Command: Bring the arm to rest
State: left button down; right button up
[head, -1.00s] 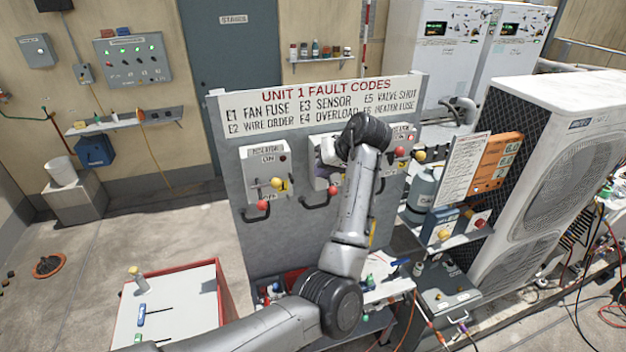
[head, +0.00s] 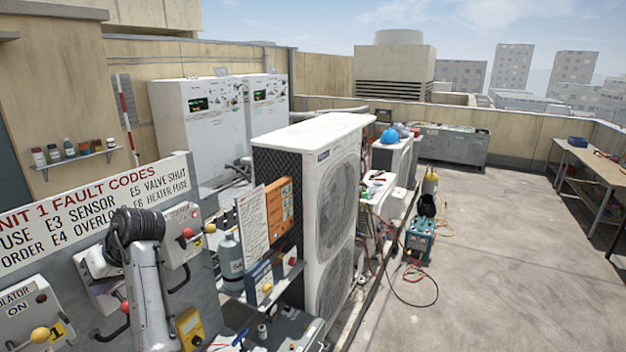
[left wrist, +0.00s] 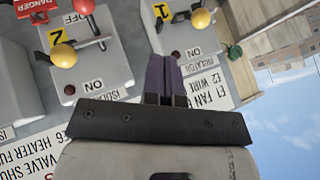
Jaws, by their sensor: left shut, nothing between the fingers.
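My left arm rises at the lower left of the head view, its wrist bent toward the fault-code panel (head: 90,215). The wrist mostly hides its fingers there. In the left wrist view my left gripper (left wrist: 167,80) shows two dark purple fingers together, shut and empty. They point toward the panel, between the isolator box labelled 2 (left wrist: 100,75) and the box labelled 1 (left wrist: 205,35). I cannot tell how far they are from the panel. My right gripper is not in view.
An isolator box with a red knob (head: 187,232) is right of my wrist. A yellow meter (head: 190,328) is close to my forearm. A large condenser (head: 318,215) stands right of the panel. Open roof floor (head: 500,260) lies on the right, with a hose and blue machine (head: 420,240).

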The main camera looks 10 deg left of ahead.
pick_arm(q)
jog(key=w+d+r+m+t, duration=0.1)
jog(key=d+r+m+t, duration=0.1)
jog(key=r+t, duration=0.4)
jog(key=w+d+r+m+t, duration=0.2)
jog(key=d+r+t, duration=0.1)
jog(key=r+t, duration=0.35)
jog(key=s+d+f+m+t+h+p, duration=0.1)
jog(key=s+d+f+m+t+h, duration=0.15)
jog(key=d, duration=0.35)
jog(key=s+d+f+m+t+h+p, duration=0.1)
jog(key=s+d+f+m+t+h, duration=0.1)
jog(key=d+f+m, duration=0.3)
jog(key=s+d+f+m+g+h+p, duration=0.1)
jog(key=s+d+f+g+h, duration=0.1)
jog(key=s+d+f, duration=0.55)
jog(key=s+d+f+m+g+h, duration=0.1)
jog(key=s+d+f+m+g, duration=0.3)
jog(key=f, duration=0.6)
jog(key=s+f+n+g+p, duration=0.1)
jog(key=s+f+g, duration=0.1)
jog(key=s+f, duration=0.7)
jog(key=s+f+g, duration=0.3)
jog(key=s+f, duration=0.5)
jog(key=s, duration=0.5)
jog(key=shift+f+n+p, duration=0.35)
jog(key=shift+p, duration=0.05)
